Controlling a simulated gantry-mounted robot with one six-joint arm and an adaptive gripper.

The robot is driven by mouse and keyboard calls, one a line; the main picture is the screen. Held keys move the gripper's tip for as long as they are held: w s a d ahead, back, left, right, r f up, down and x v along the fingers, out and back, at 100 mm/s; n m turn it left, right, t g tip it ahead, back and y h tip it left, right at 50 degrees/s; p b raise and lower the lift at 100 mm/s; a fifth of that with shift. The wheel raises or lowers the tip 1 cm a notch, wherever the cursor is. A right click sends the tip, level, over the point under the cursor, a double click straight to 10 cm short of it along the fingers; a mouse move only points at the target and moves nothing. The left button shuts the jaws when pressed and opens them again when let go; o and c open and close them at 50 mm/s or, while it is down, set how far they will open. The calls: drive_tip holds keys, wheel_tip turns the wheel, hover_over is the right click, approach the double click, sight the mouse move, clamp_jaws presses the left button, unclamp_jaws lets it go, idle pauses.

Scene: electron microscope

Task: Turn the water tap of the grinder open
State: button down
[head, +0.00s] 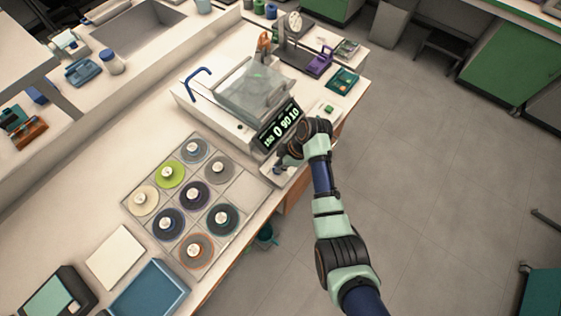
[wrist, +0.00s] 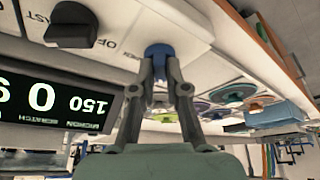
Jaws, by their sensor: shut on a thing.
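The grinder (head: 207,108) is a white bench machine with a clear lid and a lit display (head: 279,127). In the wrist view, which looks upside down, a blue knob (wrist: 158,49) sits on its white front panel beside lettering reading "OFF"; it appears to be the water tap. My gripper (wrist: 159,68) has one finger on each side of this knob and is shut on it. In the head view my gripper (head: 279,167) is low at the grinder's front, and my wrist mostly hides the knob. A black knob (wrist: 73,26) is on the same panel, clear of my fingers.
A blue bent pipe (head: 196,80) rises at the grinder's back left. A tray of several coloured discs (head: 226,241) lies left of my gripper. The display (wrist: 62,98) is close beside my fingers in the wrist view.

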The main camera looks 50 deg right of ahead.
drive_tip(key=m+p, duration=0.2)
drive_tip(key=m+h+p, duration=0.1)
drive_tip(key=p, duration=0.1)
drive_tip(key=shift+s+a+r+t, duration=0.1)
drive_tip(key=shift+a+r+t, duration=0.1)
drive_tip(key=shift+r+t, duration=0.15)
drive_tip(key=m+h+p, duration=0.1)
drive_tip(key=m+p, duration=0.3)
drive_tip(key=m, duration=0.1)
drive_tip(key=shift+a+f+h, duration=0.1)
drive_tip(key=shift+a+h, duration=0.05)
drive_tip(key=shift+h, duration=0.25)
drive_tip(key=m+p, duration=0.1)
drive_tip(key=m, duration=0.1)
drive_tip(key=m+h+p, duration=0.1)
drive_tip(key=m, duration=0.1)
drive_tip(key=shift+a+f+h+p, duration=0.1)
drive_tip(key=shift+a+h+p, duration=0.1)
drive_tip(key=shift+h+p, duration=0.15)
drive_tip(key=shift+a+f+m+h+p, duration=0.1)
drive_tip(key=shift+m+h+p, duration=0.5)
drive_tip(key=shift+m, duration=1.5)
drive_tip(key=c, duration=1.2)
unclamp_jaws()
